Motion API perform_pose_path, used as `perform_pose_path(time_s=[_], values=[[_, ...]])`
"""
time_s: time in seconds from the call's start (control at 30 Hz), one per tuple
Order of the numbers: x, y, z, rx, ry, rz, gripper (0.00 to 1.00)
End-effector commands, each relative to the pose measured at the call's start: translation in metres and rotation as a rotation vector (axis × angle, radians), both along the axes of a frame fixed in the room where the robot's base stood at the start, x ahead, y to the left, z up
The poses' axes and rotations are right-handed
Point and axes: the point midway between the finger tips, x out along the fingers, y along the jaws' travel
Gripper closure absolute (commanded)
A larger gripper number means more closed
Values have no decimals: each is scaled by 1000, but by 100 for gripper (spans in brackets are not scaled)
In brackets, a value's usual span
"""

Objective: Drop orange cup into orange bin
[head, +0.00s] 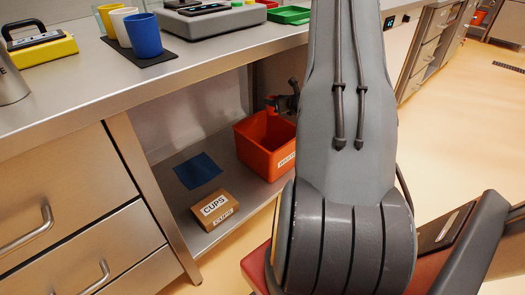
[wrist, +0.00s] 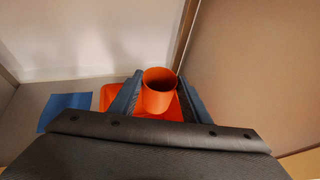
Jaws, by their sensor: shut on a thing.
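The orange bin (head: 258,150) stands on the low shelf under the counter, with a white label on its front. The orange cup (wrist: 158,92) shows in the wrist view, upright between the two fingers of my gripper (wrist: 158,94). My gripper is shut on the cup. In the wrist view the orange bin (wrist: 107,98) lies below and behind the cup, partly hidden by the cup and fingers.
A cardboard box labelled CUPS (head: 215,210) and a blue cloth or mat (head: 198,170) lie on the shelf left of the bin. The counter edge is above. Blue (head: 144,36), white and yellow cups stand on a dark mat on the counter. A cabinet side wall (wrist: 250,70) rises close at right.

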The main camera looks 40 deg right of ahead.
Motion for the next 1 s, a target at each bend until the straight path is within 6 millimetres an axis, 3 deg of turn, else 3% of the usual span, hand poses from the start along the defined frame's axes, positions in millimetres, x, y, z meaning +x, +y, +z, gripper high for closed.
perform_pose_path(time_s=[0.5,0.87,0.9,1.0], values=[[2,2,-51,0,0,3,82],[1,2,-56,0,0,3,82],[1,2,-56,0,0,3,51],[1,2,-56,0,0,3,35]])
